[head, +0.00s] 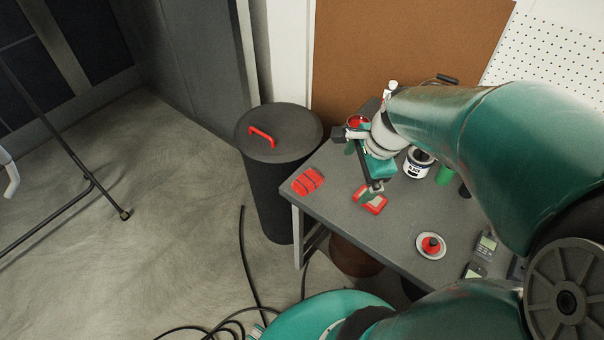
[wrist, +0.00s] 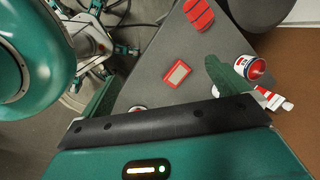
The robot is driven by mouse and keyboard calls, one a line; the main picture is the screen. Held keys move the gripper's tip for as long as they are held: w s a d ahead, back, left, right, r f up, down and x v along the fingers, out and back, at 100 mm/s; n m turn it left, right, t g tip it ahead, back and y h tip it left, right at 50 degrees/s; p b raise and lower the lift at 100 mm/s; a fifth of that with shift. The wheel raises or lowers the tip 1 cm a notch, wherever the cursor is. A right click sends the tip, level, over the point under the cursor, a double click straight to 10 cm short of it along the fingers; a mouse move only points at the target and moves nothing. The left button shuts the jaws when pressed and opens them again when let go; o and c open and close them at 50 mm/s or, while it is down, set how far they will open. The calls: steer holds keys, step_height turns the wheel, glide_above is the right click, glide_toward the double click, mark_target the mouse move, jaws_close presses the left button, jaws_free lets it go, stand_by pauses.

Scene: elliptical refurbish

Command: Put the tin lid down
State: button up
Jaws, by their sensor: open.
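A round pale disc with a red centre and a dark knob (head: 431,246) lies flat on the grey table; it looks like the tin lid, though I cannot be sure. An open tin with a dark label (head: 419,162) stands upright farther back. My gripper (head: 373,180) is open and apart from the disc, over the table to its upper left. In the wrist view my gripper's green fingers (wrist: 161,76) are spread wide with nothing held between them. A red block with a pale centre (head: 370,199) lies below; it also shows in the wrist view (wrist: 177,73).
The table (head: 332,196) also holds a red ribbed item (head: 308,180), a red-topped tin (head: 357,122), a green cylinder (head: 445,174) and a small meter (head: 487,244). A dark bin (head: 265,185) with a red-handled lid stands left. The table's front-middle is mostly clear.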

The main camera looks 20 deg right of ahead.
steer(key=s+a+r+n+t, duration=0.1)
steer(key=a+r+n, duration=0.4)
steer(key=n, duration=0.5)
steer(key=s+a+r+n+t+h, duration=0.1)
steer(key=s+a+r+n, duration=0.2)
steer(key=a+n, duration=0.7)
step_height(320, 180, up, 2)
steer(key=shift+a+r+n, duration=0.25)
steer(key=shift+a+n, duration=0.05)
